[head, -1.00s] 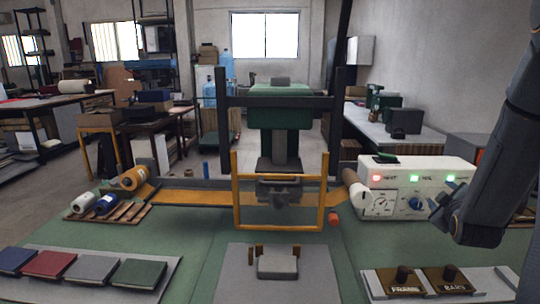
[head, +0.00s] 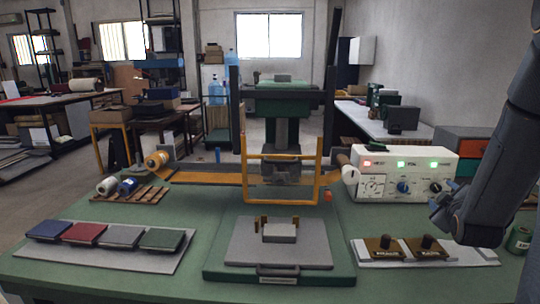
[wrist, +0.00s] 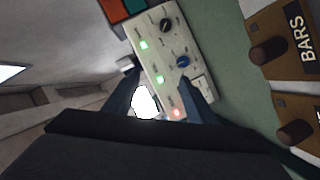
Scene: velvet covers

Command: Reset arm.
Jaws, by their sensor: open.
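My gripper (head: 436,205) shows at the right of the head view, raised in front of the control box's lower right corner. It looks empty. In the wrist view its two dark fingers (wrist: 157,84) stand apart with nothing between them. The white control box (head: 405,172) lies beyond them, with one red and two green lamps and several knobs; it also shows in the wrist view (wrist: 168,55). The two brown blocks with dark knobs (head: 405,248) sit on a pale plate below and left of my gripper. In the wrist view one reads BARS (wrist: 290,35).
The green bench (head: 210,215) carries a press with a yellow frame (head: 284,202) and a grey block on a plate (head: 279,233). Several coloured covers (head: 82,233) lie on a board at left. Foil rolls (head: 107,187) sit behind them. A green tin (head: 519,239) stands at right.

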